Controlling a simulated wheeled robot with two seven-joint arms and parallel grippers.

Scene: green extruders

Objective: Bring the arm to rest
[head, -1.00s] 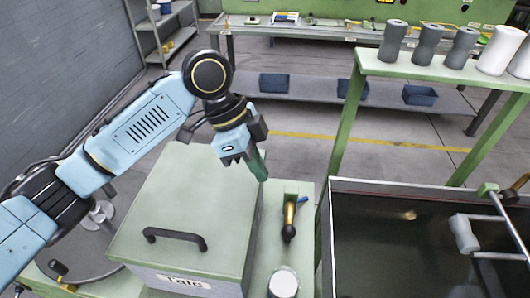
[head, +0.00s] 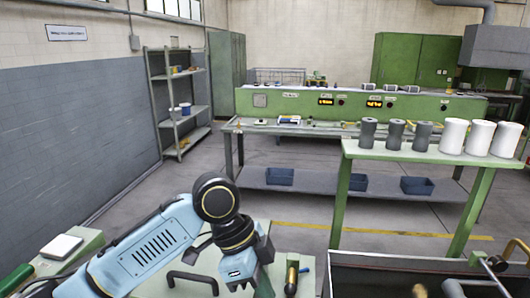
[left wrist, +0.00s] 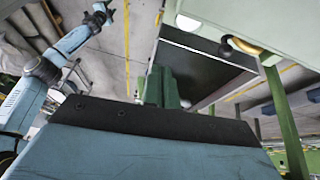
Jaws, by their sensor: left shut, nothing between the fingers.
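My left arm comes in from the left in the head view, light blue with black joints, and bends downward at a round joint. My left gripper (head: 264,285) hangs over the green bench beside a black handle, its green fingers pointing down. The fingers also show in the left wrist view (left wrist: 160,88), close together with nothing between them. A second light-blue arm (left wrist: 75,42), apparently my right, is at the upper left of the wrist view. Its gripper is too small there to judge.
The black handle (head: 193,277) and a black-and-gold tool (head: 291,278) are near the left gripper. A green stand (head: 400,152) bears grey and white cylinders at right. A dark tank (head: 400,262) is below it. The floor behind the bench is clear.

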